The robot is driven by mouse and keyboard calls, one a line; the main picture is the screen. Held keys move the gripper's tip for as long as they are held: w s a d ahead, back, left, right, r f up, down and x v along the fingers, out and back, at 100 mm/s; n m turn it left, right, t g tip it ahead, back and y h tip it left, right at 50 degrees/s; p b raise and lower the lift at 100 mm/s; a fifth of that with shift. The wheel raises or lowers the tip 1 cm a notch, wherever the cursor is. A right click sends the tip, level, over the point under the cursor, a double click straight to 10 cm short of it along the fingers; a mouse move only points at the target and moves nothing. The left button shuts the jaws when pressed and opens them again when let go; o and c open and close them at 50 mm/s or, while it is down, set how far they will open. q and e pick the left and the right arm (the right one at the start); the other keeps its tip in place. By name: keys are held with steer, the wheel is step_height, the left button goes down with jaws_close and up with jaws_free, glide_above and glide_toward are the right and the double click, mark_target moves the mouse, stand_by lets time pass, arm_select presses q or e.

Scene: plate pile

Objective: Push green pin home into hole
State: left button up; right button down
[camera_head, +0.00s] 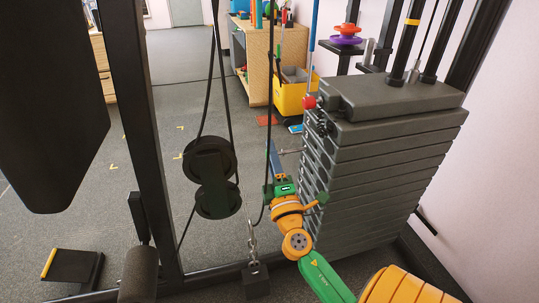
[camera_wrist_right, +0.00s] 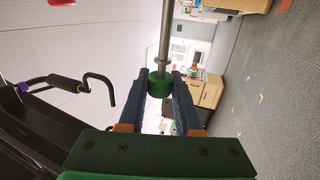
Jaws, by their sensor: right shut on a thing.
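My right gripper (camera_head: 273,152) reaches away from me in the head view, just left of the weight stack. In the right wrist view the gripper (camera_wrist_right: 160,88) is shut on the green head of the pin (camera_wrist_right: 160,84). The pin's grey metal shaft (camera_wrist_right: 166,35) runs from the head to the picture's top edge, so its tip is out of view. In the head view I cannot make out the pin clearly. The dark grey weight stack (camera_head: 385,165) has small marks down its left face; I cannot tell which is the hole. My left gripper is out of view.
A pulley (camera_head: 210,178) and black cables hang left of the right gripper, near a black upright post (camera_head: 140,110). A chain (camera_head: 252,238) hangs below. A red knob (camera_head: 309,102) sits by the stack's top. A yellow bin (camera_head: 294,98) stands behind. Open floor lies at left.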

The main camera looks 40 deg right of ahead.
mark_target(304, 148)
steer(key=shift+s+d, duration=0.35)
steer(key=shift+d, duration=0.2)
steer(key=shift+d, duration=0.1)
steer(key=shift+s+d, duration=0.2)
steer(key=shift+d, duration=0.05)
steer(key=shift+s+d+b, duration=0.3)
steer(key=shift+s+d, duration=0.2)
steer(key=shift+d, duration=0.4)
steer(key=shift+s+d+b, duration=0.35)
steer(key=shift+s+d, duration=0.1)
steer(key=shift+d, duration=0.4)
steer(key=shift+s+d+b, duration=0.3)
steer(key=shift+s+d, duration=0.2)
steer(key=shift+d, duration=0.4)
stand_by(0.5)
steer(key=c, duration=0.5)
jaws_free()
steer(key=shift+s+f, duration=0.1)
